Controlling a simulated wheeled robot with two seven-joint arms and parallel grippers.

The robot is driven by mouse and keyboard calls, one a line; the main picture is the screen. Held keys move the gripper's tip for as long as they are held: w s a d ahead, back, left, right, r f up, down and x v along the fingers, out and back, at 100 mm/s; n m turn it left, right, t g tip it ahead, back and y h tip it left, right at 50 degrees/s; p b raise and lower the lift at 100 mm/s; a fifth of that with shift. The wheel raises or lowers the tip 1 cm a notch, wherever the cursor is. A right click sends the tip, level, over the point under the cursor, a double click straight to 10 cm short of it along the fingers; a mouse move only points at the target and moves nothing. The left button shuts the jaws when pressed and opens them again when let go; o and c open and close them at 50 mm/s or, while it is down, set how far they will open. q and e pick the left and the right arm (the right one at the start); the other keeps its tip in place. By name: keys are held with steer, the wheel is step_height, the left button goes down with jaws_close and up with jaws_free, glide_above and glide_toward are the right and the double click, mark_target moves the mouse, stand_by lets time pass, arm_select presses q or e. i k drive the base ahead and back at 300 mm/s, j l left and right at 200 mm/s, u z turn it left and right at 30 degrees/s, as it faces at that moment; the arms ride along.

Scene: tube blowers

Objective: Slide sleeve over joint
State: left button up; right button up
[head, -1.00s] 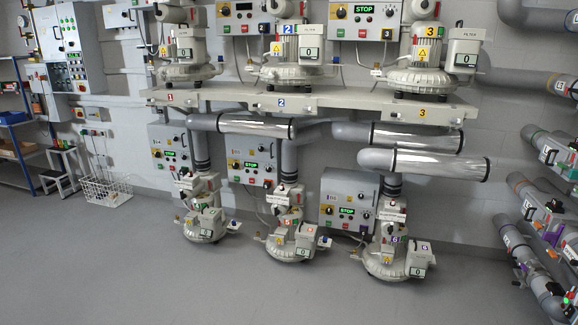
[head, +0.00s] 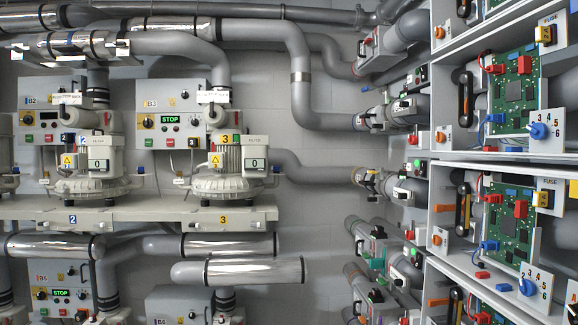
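Several shiny metal sleeves with black end rings sit around grey pipes. One sleeve (head: 255,271) is on the lowest horizontal pipe under the blower shelf, and another sleeve (head: 228,245) is just above it. A third sleeve (head: 55,246) is at the left under the shelf. More sleeves show at the upper left, one upper-left sleeve (head: 85,43) lying in front of another sleeve (head: 172,23) at the top. A narrow band (head: 300,77) circles the large bent pipe. I cannot tell which joint is the one named. Neither of my grippers is in view.
Blower 2 (head: 95,170) and blower 3 (head: 226,170) stand on a beige shelf (head: 150,210). Control boxes hang behind them. Valved pipes (head: 395,115) run along the right, beside racks with green circuit boards (head: 515,85). The floor is not visible.

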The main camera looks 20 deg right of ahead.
mark_target(387, 101)
steer(key=l+z, duration=0.4)
steer(key=i+l+z, duration=0.1)
steer(key=l+z, duration=0.2)
steer(key=z, duration=0.15)
steer(key=i+j, duration=0.1)
steer(key=i, duration=0.15)
